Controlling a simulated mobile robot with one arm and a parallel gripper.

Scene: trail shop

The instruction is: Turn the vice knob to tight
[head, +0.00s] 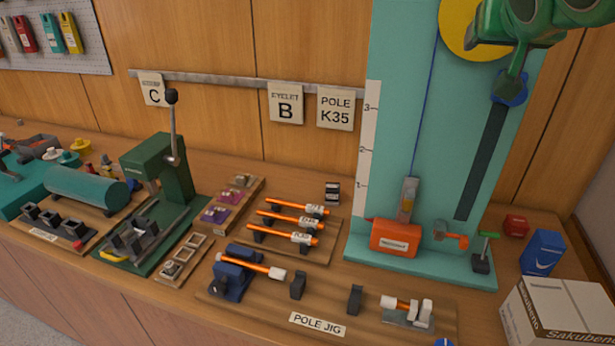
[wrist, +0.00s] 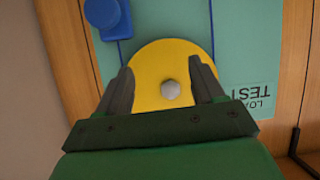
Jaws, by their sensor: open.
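The pole jig (head: 318,323) is a wooden board at the front of the bench. A blue vice (head: 232,278) stands at its left end, beside an orange and white pole piece (head: 258,265). I cannot make out the vice knob or its setting. A small blue piece (head: 445,342) shows at the jig's front right, cut by the frame edge. My gripper (wrist: 160,72) is open and empty in the wrist view. It faces the yellow disc (wrist: 150,62) with its grey hub (wrist: 170,90) between the fingers, well away from the jig.
The teal load test stand (head: 400,130) rises at the back right, with an orange block (head: 396,238) at its foot. A green press (head: 165,170) with an upright lever stands left of the jig. A white carton (head: 560,312) sits at the right corner. Several orange poles lie on a rack (head: 330,250).

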